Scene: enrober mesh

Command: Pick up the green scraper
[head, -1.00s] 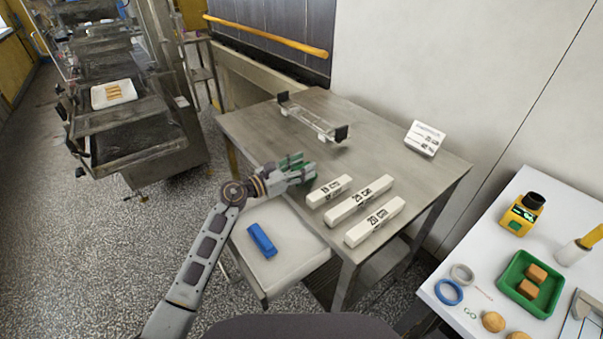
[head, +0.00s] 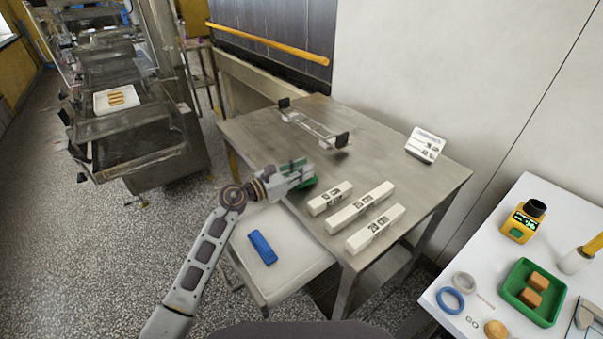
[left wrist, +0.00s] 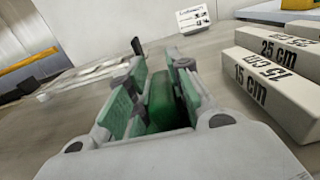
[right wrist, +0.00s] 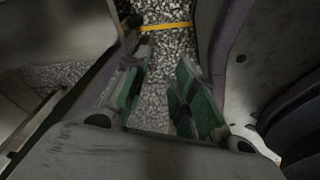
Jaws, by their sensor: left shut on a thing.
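The green scraper (left wrist: 162,101) is between the fingers of my left gripper (left wrist: 158,75) in the left wrist view, mostly hidden by the green-padded fingers. In the head view a green part of it (head: 308,183) shows just under my left gripper (head: 303,171), at the near left edge of the steel table (head: 240,128). My left gripper is shut on it. I cannot tell whether the scraper still touches the table. My right gripper (right wrist: 160,95) shows in the right wrist view, its fingers apart with only speckled floor between them.
White blocks marked 15 cm (head: 330,199), 25 cm (head: 361,208) and 20 cm (head: 375,229) lie right of my left gripper. A clear rack (head: 313,126) and a sign (head: 425,144) stand farther back. A blue block (head: 262,247) lies on the pale seat (head: 290,275) in front.

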